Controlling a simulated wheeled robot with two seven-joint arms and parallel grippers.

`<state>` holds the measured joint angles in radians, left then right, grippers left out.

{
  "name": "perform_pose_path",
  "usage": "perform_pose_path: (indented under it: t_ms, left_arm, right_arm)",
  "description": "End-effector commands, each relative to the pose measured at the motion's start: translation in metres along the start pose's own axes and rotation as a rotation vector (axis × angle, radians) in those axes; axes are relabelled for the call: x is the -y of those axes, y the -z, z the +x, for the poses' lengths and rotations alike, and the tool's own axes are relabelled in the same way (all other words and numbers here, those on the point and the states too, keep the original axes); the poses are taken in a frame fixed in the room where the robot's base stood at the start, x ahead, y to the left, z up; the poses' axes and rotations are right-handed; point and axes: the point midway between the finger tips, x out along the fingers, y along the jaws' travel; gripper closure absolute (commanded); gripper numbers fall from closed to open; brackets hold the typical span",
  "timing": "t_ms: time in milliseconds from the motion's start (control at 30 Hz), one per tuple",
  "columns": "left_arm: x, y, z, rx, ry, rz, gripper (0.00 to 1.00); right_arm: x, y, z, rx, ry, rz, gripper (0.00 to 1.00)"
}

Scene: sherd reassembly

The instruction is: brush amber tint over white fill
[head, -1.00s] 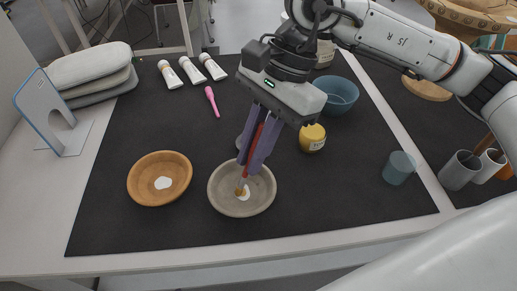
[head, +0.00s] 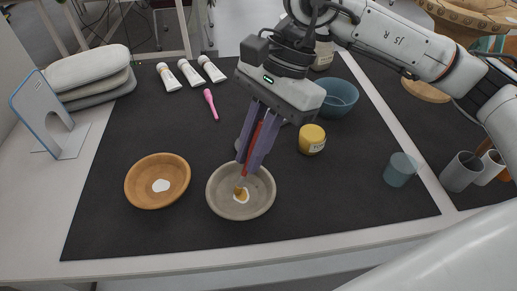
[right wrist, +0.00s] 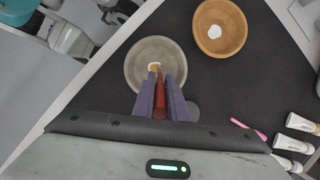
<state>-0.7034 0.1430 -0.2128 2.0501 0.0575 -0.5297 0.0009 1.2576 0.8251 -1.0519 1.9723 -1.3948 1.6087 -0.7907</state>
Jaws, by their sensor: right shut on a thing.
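My right gripper (head: 250,160) is shut on a brush with a red handle (head: 253,142) and holds it tip down over the grey bowl (head: 223,208). The bowl has a white fill patch (head: 242,199) on its inside. The brush's amber-brown tip (head: 239,190) is at the patch and covers part of it; I cannot tell tint on the patch from the tip. The right wrist view also shows the gripper (right wrist: 161,88), the brush handle (right wrist: 160,100) and the grey bowl (right wrist: 136,62). An orange-brown bowl (head: 137,190) at the left has its own white patch (head: 161,185). My left gripper is not in view.
A yellow-labelled jar (head: 312,139), a blue bowl (head: 338,97) and a translucent blue cup (head: 400,170) stand right of the gripper. A pink tool (head: 210,103) and white tubes (head: 190,72) lie behind. The dark mat (head: 110,235) is clear in front of the bowls.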

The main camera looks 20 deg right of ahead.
Motion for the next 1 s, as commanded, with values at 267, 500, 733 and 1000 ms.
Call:
perform_pose_path:
  t_ms: [267,500,733,1000]
  left_arm:
    - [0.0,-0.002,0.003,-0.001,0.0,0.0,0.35]
    - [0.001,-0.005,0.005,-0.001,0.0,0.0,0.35]
    - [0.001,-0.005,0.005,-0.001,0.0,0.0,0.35]
    - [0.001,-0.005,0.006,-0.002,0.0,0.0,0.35]
  right_arm:
    - [-0.006,0.004,-0.001,-0.001,0.002,0.002,1.0]
    - [-0.015,0.009,-0.005,0.001,0.001,0.002,1.0]
    - [-0.013,0.006,-0.003,0.001,0.001,0.0,1.0]
    - [-0.003,-0.002,0.001,0.0,0.002,0.0,1.0]
